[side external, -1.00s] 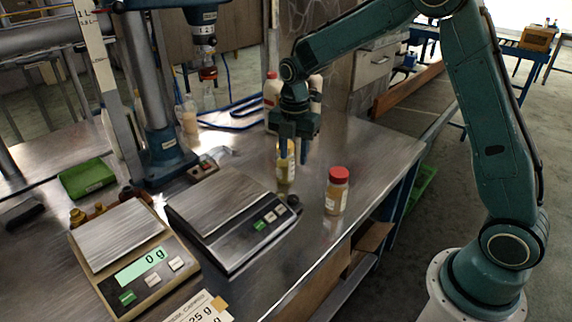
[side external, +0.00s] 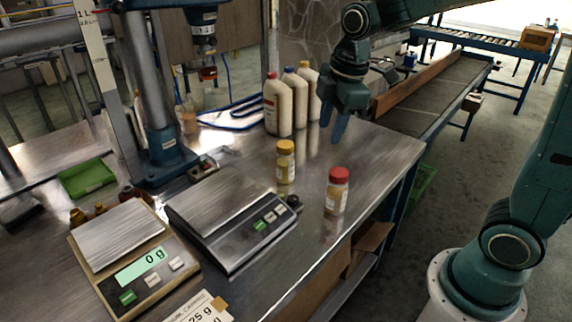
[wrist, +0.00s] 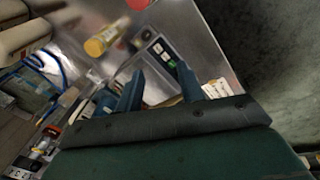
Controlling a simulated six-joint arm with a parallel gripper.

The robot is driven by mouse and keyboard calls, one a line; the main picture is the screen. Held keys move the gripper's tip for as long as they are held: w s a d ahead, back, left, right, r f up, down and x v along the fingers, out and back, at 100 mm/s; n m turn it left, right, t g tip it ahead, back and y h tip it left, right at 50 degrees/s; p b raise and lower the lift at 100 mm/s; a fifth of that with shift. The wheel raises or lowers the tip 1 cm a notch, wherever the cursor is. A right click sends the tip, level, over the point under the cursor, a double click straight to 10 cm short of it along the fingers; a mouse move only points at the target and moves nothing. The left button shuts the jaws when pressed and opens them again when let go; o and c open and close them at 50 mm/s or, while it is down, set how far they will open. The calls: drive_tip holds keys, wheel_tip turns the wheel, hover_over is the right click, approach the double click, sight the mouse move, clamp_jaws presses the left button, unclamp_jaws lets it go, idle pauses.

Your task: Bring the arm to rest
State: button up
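My gripper (side external: 331,130) hangs empty above the far right part of the steel table (side external: 375,160), fingers pointing down. In the wrist view its two fingers (wrist: 158,82) stand apart with nothing between them. A jar with a yellow cap (side external: 286,162) stands upright on the table, left of and below my gripper in the side view, and apart from it. It also shows in the wrist view (wrist: 102,40). A jar with a red cap (side external: 337,192) stands upright nearer the camera. Only part of its red cap (wrist: 138,4) shows at the wrist view's top edge.
Several white bottles (side external: 279,106) stand behind, left of my gripper. A dark scale (side external: 232,217) and a beige scale (side external: 135,255) reading 0 g sit at the front left. A drill-like press column (side external: 160,120) rises at the left. A conveyor (side external: 440,95) lies beyond the table.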

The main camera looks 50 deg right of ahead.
drive_tip(key=s+a+r+m+t, duration=0.1)
drive_tip(key=s+r+m+t, duration=0.2)
drive_tip(key=s+m, duration=0.9)
drive_tip(key=shift+s, duration=2.85)
